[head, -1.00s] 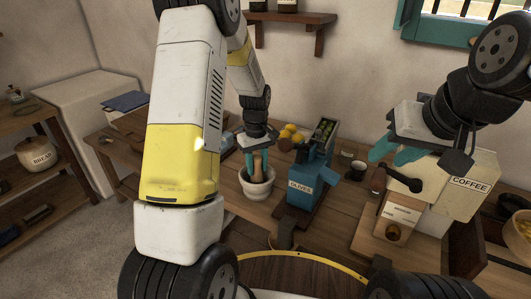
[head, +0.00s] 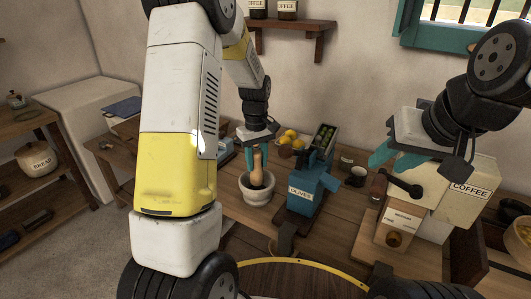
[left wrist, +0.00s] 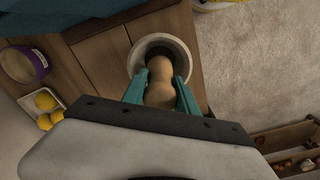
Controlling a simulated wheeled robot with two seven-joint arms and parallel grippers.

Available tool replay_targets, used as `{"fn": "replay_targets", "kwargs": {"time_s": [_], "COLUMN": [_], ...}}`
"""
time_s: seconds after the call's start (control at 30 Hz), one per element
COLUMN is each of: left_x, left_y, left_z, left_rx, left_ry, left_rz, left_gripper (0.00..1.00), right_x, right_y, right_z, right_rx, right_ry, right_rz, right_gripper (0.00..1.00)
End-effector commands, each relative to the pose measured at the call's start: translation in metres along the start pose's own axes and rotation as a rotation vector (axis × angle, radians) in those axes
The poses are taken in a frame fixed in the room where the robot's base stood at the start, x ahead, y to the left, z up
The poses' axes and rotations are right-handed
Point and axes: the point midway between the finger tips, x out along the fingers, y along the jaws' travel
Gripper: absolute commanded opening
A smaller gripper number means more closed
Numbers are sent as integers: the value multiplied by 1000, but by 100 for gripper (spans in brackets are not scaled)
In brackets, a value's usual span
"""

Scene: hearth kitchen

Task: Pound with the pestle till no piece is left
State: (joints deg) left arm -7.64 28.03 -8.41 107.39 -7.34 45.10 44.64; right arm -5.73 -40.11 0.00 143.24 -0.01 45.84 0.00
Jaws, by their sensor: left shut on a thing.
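The pestle (head: 257,169) is pale wood and stands nearly upright, its lower end in the white mortar (head: 257,193) on the table. The mortar also shows in the left wrist view (left wrist: 138,54). My left gripper (head: 259,157) is shut on the upper part of the pestle (left wrist: 161,78), with a teal finger on each side. The mortar's inside looks dark, and I cannot tell whether pieces lie in it. My right gripper (head: 394,156) is near the coffee grinder, with its teal fingers apart and nothing seen between them.
A blue olive press (head: 307,185) stands just right of the mortar. Lemons (head: 291,136) lie behind it. A cream coffee box (head: 467,184) and a wooden grinder (head: 395,229) stand at the right. A dark cup (head: 357,174) sits between.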

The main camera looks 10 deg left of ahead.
Motion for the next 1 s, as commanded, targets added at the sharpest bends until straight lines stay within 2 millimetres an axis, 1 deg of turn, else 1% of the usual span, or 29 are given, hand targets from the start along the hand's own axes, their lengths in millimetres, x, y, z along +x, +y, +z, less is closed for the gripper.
{"fn": "replay_targets", "kwargs": {"time_s": [0.17,0.7,0.83,1.0], "left_x": [-9,-63,-70,-71], "left_y": [0,1,0,0], "left_z": [-1,0,0,0], "left_rx": [0,0,0,0], "left_ry": [2,2,1,0], "left_rz": [2,2,1,1], "left_gripper": [0,0,0,0], "right_x": [0,0,0,0], "right_y": [0,0,0,0], "right_z": [0,0,0,0], "right_rx": [0,0,0,0], "right_ry": [0,0,0,0], "right_rz": [0,0,0,0], "right_gripper": [36,36,36,36]}}
